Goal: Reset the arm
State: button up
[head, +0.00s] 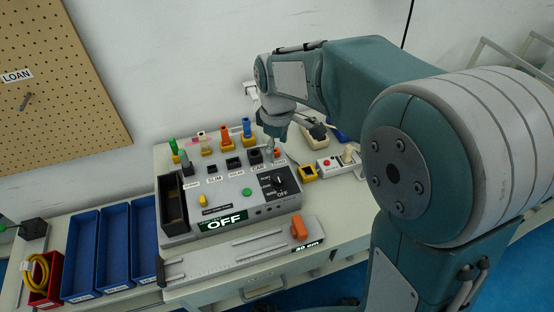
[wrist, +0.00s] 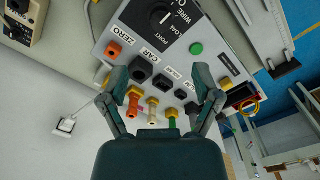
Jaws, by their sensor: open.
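My arm reaches from the right over the bench in the head view. My gripper (head: 292,135) hangs above the back right corner of a grey test box (head: 232,203). In the wrist view, the two fingers of my gripper (wrist: 160,76) are spread wide with nothing between the tips. Sockets on the box panel and several coloured plugs (wrist: 152,103) show beyond and between the fingers. The box's display (head: 223,221) reads OFF. A black knob (head: 279,181) and a green button (head: 247,191) are on its top.
Several coloured plugs stand in yellow and dark holders along the box's back, including a blue one (head: 247,126). A slide gauge with an orange block (head: 298,229) lies in front. Blue bins (head: 115,228) and a red bin (head: 47,290) stand left. A pegboard (head: 70,110) hangs behind.

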jog(key=shift+r, duration=0.6)
jog(key=s+d+r+m+t, duration=0.2)
jog(key=s+d+m, duration=0.4)
jog(key=s, duration=0.3)
jog(key=s+d+r+m+t, duration=0.3)
jog(key=s+d+m, duration=0.3)
jog(key=s, duration=0.4)
jog(key=shift+s+d+r+t, duration=0.25)
jog(key=shift+d+r, duration=0.2)
jog(key=shift+r, duration=0.35)
